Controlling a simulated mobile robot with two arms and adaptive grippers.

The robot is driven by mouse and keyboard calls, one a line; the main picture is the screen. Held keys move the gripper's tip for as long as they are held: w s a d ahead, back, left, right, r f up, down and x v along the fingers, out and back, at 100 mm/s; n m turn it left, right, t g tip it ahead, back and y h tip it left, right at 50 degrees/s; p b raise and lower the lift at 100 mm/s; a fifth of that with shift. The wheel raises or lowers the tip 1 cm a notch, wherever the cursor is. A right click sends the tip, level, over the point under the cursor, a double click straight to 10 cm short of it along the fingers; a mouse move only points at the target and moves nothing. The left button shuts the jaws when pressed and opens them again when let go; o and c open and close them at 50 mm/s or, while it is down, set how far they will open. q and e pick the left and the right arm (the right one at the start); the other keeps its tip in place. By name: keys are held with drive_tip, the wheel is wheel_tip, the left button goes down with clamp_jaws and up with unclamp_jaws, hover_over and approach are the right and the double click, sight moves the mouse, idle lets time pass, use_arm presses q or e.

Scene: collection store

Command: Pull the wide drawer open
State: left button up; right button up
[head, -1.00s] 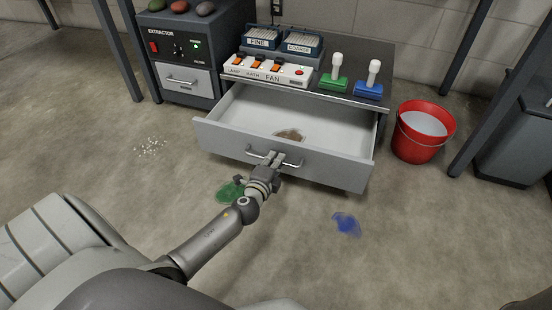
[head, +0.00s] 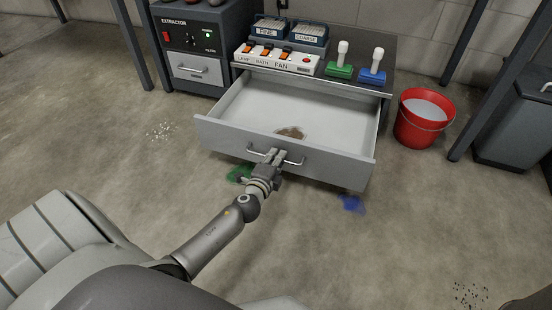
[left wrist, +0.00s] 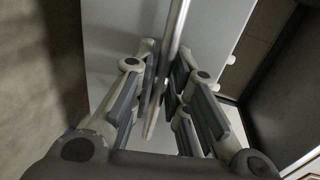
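The wide drawer (head: 235,139) is grey with a white inside and stands well out of its cabinet. A brown patch (head: 290,132) lies on its floor. A metal bar handle (head: 292,161) runs across its front; the bar also shows in the left wrist view (left wrist: 177,30). My left gripper (head: 273,156) is at the handle, with its fingers closed on either side of the bar. In the left wrist view the gripper (left wrist: 162,90) has the bar between its fingers. My right gripper is out of view.
A red bucket (head: 422,129) stands right of the cabinet. An extractor (head: 190,39) is at left. Green and blue (head: 352,204) patches mark the floor; the front floor is mostly clear.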

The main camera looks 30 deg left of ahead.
use_arm(q)
drive_tip(key=shift+o, duration=1)
drive_tip(key=shift+s, duration=0.1)
drive_tip(key=v, duration=0.7)
drive_tip(key=shift+s, duration=0.15)
